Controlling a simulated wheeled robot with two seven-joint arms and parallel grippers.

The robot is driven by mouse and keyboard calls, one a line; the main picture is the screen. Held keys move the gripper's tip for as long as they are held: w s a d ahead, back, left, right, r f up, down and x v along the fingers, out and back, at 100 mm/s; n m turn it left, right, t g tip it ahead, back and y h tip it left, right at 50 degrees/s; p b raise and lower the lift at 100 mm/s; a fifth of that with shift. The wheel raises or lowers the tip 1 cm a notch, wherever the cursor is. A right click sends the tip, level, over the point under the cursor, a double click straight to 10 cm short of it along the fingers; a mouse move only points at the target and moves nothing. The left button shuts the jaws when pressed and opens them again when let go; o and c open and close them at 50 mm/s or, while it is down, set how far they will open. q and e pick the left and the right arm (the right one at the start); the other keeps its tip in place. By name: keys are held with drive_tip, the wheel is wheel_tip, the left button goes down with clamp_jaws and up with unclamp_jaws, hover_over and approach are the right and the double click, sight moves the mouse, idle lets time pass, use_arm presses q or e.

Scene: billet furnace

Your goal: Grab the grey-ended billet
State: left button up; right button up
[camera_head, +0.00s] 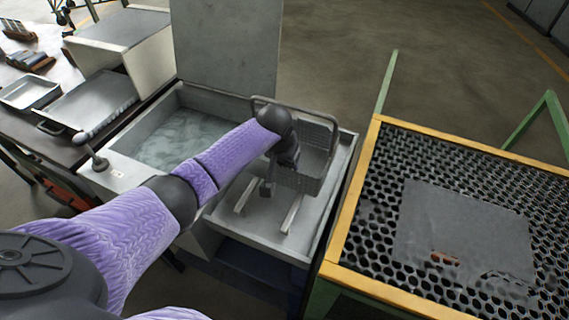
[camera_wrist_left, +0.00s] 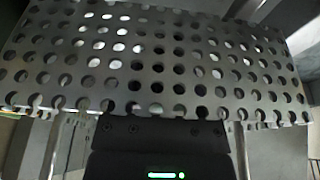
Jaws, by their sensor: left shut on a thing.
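I cannot pick out a grey-ended billet for certain in either view. My left gripper (camera_head: 267,188) is over the right half of the open tank, at the wire-rimmed perforated basket (camera_head: 318,150). It is shut on the basket; the exact place of the grip is mostly hidden by my wrist. In the left wrist view the basket's perforated wall (camera_wrist_left: 150,60) fills the upper part, right in front of the gripper body, and my fingertips are hidden. The basket's inside shows no clear billet. My right gripper is in neither view.
The tank's left basin (camera_head: 185,138) holds water; two pale rails (camera_head: 292,212) lie in its right part. At right a yellow-framed perforated table (camera_head: 350,225) bears a grey plate (camera_head: 460,225). The left bench has a metal tray (camera_head: 30,93) and small dark blocks (camera_head: 28,60).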

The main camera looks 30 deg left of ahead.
use_arm(q)
clamp_jaws()
